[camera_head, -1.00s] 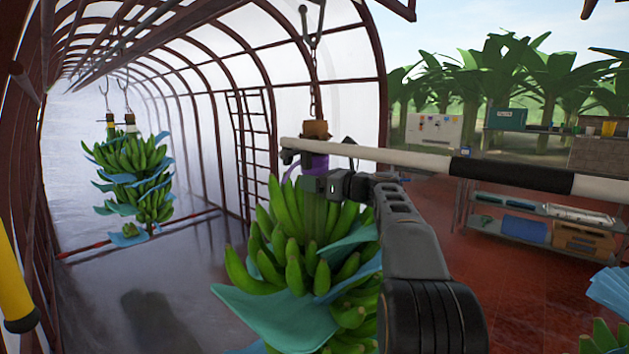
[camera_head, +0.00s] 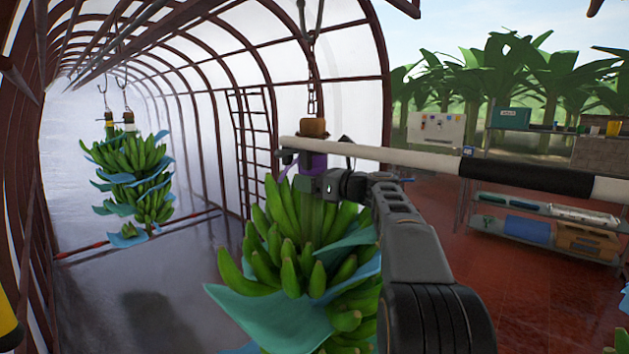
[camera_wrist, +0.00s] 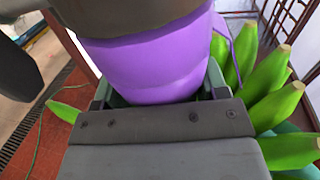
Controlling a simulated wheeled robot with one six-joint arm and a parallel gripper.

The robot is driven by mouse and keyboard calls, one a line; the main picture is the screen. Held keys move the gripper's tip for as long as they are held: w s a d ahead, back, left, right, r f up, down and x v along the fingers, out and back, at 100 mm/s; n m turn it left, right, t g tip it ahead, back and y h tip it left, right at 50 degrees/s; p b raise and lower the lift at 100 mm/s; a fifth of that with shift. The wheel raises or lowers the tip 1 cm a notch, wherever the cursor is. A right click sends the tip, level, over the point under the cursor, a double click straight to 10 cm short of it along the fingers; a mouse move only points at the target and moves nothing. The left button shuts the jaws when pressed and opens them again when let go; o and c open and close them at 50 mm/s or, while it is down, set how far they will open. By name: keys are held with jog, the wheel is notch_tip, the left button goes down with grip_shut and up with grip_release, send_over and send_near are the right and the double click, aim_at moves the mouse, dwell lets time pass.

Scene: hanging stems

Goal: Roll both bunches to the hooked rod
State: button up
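A near bunch of green bananas (camera_head: 285,262) with blue sheets hangs from a hook and chain. Its stem carries a purple band (camera_head: 312,163), which fills the middle of the wrist view (camera_wrist: 160,70). My gripper (camera_head: 308,186) is around the stem at the band, a finger on each side, and looks shut on it; the fingertips are partly hidden. A white-and-black rod (camera_head: 400,155) runs right from this stem. Farther left, banana bunches (camera_head: 135,170) hang close together on hooks, one stem banded yellow and one white. I cannot tell which piece is the hooked rod.
A red rod (camera_head: 85,249) lies low behind the far bunches. A ladder-like frame (camera_head: 255,125) stands by the tunnel wall. Shelves with trays (camera_head: 528,229) stand at right. The dark floor (camera_head: 160,300) between the near and far bunches is clear. A yellow piece shows at the lower left.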

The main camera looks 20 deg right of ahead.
jog(key=shift+o, duration=0.8)
jog(key=shift+s, duration=0.2)
jog(key=shift+o, duration=0.7)
jog(key=shift+s+d+r, duration=0.1)
jog(key=shift+o, duration=0.4)
jog(key=shift+d, duration=0.2)
jog(key=b, duration=0.3)
send_over(364, 219)
jog(key=shift+d, duration=0.25)
jog(key=shift+a, duration=0.15)
